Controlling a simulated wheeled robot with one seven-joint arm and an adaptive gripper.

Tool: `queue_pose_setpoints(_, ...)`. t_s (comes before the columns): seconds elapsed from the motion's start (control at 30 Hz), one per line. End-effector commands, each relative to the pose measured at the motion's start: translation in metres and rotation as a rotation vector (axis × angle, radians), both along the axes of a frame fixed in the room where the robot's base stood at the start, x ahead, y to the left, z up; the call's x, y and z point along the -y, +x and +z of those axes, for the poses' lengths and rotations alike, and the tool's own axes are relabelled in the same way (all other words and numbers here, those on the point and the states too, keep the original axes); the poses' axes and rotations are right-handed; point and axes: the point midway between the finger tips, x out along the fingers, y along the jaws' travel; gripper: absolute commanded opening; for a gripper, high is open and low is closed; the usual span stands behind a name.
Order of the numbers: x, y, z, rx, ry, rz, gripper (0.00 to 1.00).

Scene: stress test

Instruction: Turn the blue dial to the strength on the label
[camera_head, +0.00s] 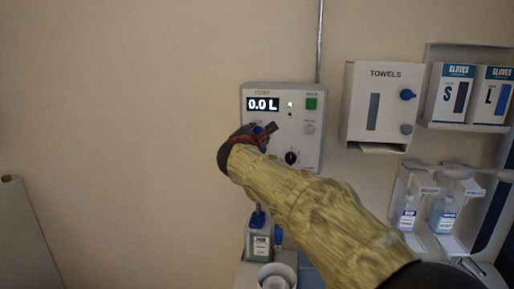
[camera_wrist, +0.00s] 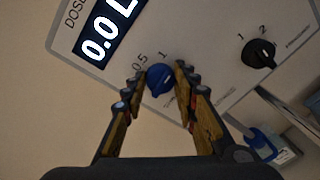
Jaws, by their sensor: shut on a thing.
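The blue dial (camera_wrist: 159,79) sits on the front of a grey dosing unit (camera_head: 312,148) on the wall. In the wrist view it lies between my gripper's (camera_wrist: 158,84) two fingertips, which are closed on its sides. Marks 0.5 and 1 show beside it. In the head view my gripper (camera_head: 262,135) reaches the unit and mostly hides the dial. The unit's display (camera_head: 263,104) reads 0.0 L. A bottle (camera_head: 259,243) with a blue top and a small label stands below the unit; I cannot read the label.
A black knob (camera_head: 292,158) marked 1 and 2 is at the unit's lower right, with a green button (camera_head: 311,104) above. A towel dispenser (camera_head: 358,105), glove boxes (camera_head: 453,95) and pump bottles (camera_head: 405,212) are to the right. A white cup (camera_head: 277,278) stands below. The left wall is clear.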

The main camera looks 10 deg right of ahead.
Motion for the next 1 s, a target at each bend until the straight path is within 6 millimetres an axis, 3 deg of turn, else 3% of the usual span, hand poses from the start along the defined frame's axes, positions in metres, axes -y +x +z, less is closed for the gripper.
queue_pose_setpoints(0.03, 0.0, 0.0003, -0.0066, 0.018, 0.04, 0.001, 0.03)
queue_pose_setpoints(0.5, 0.0017, 0.0001, -0.0074, 0.172, 0.419, -0.001, 0.03)
queue_pose_setpoints(1.0, 0.0021, -0.0002, -0.0043, 0.248, 0.603, -0.001, 0.03)
